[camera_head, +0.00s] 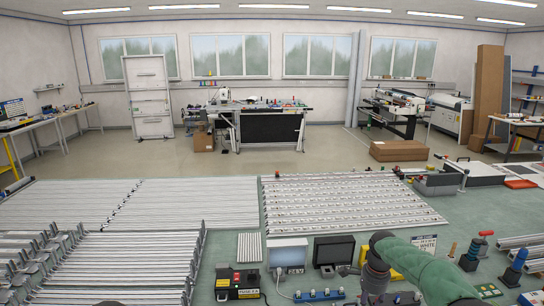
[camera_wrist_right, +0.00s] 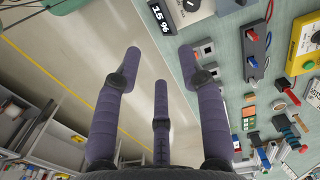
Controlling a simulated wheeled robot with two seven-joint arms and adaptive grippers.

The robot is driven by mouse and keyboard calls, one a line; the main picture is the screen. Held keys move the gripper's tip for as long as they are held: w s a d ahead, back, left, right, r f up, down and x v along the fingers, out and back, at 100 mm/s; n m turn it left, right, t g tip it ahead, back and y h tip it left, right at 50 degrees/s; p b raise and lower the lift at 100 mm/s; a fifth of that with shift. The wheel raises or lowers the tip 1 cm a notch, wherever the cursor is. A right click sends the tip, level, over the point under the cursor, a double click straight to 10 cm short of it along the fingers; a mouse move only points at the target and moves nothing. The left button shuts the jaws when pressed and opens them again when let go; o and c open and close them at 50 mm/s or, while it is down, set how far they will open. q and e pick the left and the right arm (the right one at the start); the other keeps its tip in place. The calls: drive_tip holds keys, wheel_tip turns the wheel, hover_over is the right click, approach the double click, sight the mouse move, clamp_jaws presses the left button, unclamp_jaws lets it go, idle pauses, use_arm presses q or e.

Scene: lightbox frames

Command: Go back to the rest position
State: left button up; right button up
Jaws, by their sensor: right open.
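My right arm comes in from the lower right of the head view in a green cover. My right gripper (camera_head: 376,272) is partly visible at its end, pointing down over the near part of the green bench (camera_head: 340,222). In the right wrist view, the right gripper (camera_wrist_right: 158,66) has its purple-grey fingers spread, with nothing between them. The fingers lie in front of the bare floor (camera_wrist_right: 60,75) and the bench edge. My left gripper is not in the head view.
Rows of white light strips (camera_head: 350,200) cover the bench's middle and left. Near the right gripper stand a small lit box (camera_head: 288,252), a dark box (camera_head: 333,250) and a yellow device (camera_wrist_right: 304,45). Several small tools and switches lie at the right.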

drive_tip(key=s+a+f+n+y, duration=0.1)
drive_tip(key=s+a+f+n, duration=0.3)
drive_tip(key=f, duration=0.7)
drive_tip(key=s+a+f+n+y, duration=0.2)
drive_tip(key=s+a+f, duration=0.5)
drive_tip(key=f, duration=0.4)
drive_tip(key=s+a+f+n, duration=0.2)
drive_tip(key=s+a+f, duration=0.1)
drive_tip(key=s, duration=0.5)
drive_tip(key=s+a+f+n, duration=0.2)
drive_tip(key=s, duration=0.6)
drive_tip(key=s+a+f+n, duration=0.2)
drive_tip(key=s+a+f, duration=0.1)
drive_tip(key=s, duration=0.5)
wheel_tip(320, 180, down, 14)
drive_tip(key=w+a+n+b, duration=0.1)
drive_tip(key=w+b, duration=0.1)
drive_tip(key=b, duration=1.3)
drive_tip(key=shift+r+y, duration=0.2)
drive_tip(key=shift+y, duration=0.1)
